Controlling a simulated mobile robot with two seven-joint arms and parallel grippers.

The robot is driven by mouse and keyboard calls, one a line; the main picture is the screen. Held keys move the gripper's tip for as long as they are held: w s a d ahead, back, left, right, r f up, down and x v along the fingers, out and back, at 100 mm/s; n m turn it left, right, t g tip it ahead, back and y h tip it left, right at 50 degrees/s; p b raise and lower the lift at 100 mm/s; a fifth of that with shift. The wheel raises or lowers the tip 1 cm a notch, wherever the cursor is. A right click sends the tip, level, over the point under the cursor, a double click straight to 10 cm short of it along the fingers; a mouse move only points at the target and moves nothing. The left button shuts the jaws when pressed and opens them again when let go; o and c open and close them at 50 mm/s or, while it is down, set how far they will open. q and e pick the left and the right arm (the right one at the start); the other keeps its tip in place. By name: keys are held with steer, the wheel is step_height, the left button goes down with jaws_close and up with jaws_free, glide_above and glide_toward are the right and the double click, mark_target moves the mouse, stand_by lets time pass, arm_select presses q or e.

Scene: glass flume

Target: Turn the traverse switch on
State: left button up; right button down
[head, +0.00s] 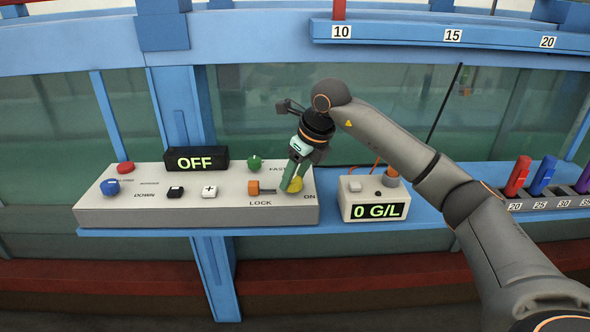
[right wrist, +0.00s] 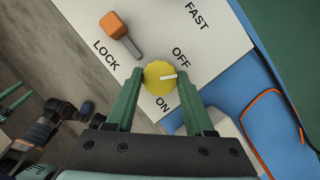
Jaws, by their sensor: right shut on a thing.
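The traverse switch is a round yellow knob (head: 295,185) with a white pointer line, at the right end of the pale control box (head: 170,216). In the right wrist view the knob (right wrist: 158,76) sits between the words OFF and ON, and its white line points nearer OFF than ON. My right gripper (head: 292,186) reaches down over the box, and its green fingers (right wrist: 158,84) are shut on the knob from both sides. The black display (head: 197,160) on the box reads OFF.
An orange LOCK lever (head: 262,189) is just left of the knob, and a green FAST knob (head: 254,163) is behind it. A small meter (head: 371,203) reading 0 G/L stands to the right.

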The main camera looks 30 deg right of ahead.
steer(key=shift+r+m, duration=0.15)
steer(key=shift+m, duration=0.35)
steer(key=m+h+p, duration=0.1)
steer(key=m, duration=0.2)
steer(key=shift+a+m+h, duration=0.15)
steer(key=shift+m+h, duration=0.15)
steer(key=shift+h, duration=0.1)
steer(key=m, duration=0.2)
steer(key=m+h+p, duration=0.1)
steer(key=m, duration=0.1)
steer(key=shift+a+h, duration=0.15)
steer(key=shift+h, duration=0.15)
arm_select(q)
steer(key=shift+s+a+r+y, duration=0.3)
steer(key=shift+s+a+r, duration=0.2)
steer(key=shift+a+r, duration=0.2)
arm_select(e)
steer(key=shift+w+m+g+h, duration=0.1)
steer(key=shift+m+g+h, duration=0.45)
steer(key=shift+m, duration=1.35)
arm_select(q)
steer(key=shift+w, duration=0.15)
arm_select(e)
steer(key=shift+c, duration=1.4)
jaws_free()
